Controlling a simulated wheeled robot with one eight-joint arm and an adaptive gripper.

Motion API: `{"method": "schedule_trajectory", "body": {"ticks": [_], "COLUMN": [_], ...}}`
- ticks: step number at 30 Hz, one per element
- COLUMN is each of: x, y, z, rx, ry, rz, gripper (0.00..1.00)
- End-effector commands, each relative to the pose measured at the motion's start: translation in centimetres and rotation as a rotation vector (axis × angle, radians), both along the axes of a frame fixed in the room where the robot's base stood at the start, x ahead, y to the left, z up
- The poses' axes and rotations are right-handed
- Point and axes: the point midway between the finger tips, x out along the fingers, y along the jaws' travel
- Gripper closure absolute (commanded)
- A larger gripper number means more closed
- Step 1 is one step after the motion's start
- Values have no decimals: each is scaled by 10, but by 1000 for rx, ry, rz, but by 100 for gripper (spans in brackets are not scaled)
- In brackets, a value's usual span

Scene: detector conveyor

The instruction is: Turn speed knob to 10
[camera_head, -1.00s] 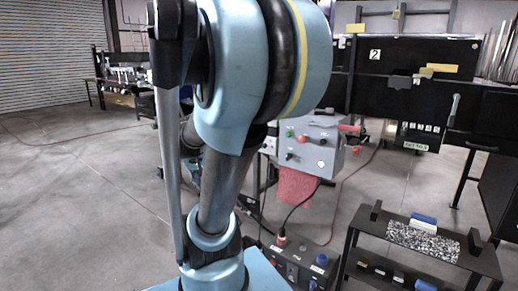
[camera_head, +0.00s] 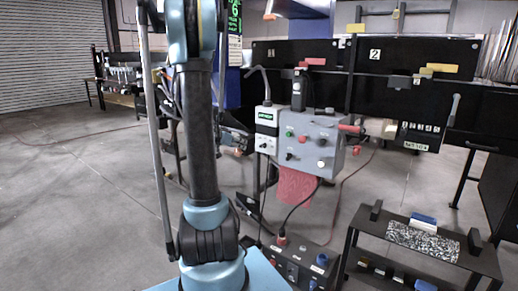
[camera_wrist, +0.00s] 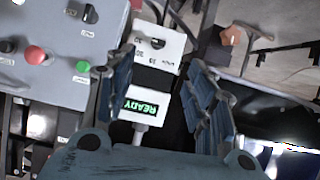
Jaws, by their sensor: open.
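The wrist view shows a white unit with a lit green READY display (camera_wrist: 146,106) and a white panel (camera_wrist: 165,48). A small dark knob (camera_wrist: 158,43) with printed numbers around it is on that panel. I cannot read its setting. The white unit (camera_head: 267,130) also shows in the head view, left of the grey control box. My gripper (camera_wrist: 161,60) is open, with its blue fingers spread on either side of the display and panel in the wrist view.
The grey control box (camera_head: 312,143) beside the white unit carries knobs and buttons, including a red button (camera_wrist: 35,55) and a green button (camera_wrist: 83,66). A black shelf (camera_head: 420,250) stands at the right. Cables hang below the box. The floor at the left is open.

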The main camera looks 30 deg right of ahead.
Motion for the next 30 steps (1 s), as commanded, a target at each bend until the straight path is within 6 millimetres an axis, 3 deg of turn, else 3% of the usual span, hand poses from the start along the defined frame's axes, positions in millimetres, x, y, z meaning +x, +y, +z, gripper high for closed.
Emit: {"method": "schedule_trajectory", "body": {"ticks": [4,17,30], "x": [15,31,56], "y": [-22,-52,-112], "z": [-5,-16,-43], "rx": [-37,-59,-60], "ry": [-55,-90,-89], "rz": [-31,-45,-46], "gripper": [50,50,50]}}
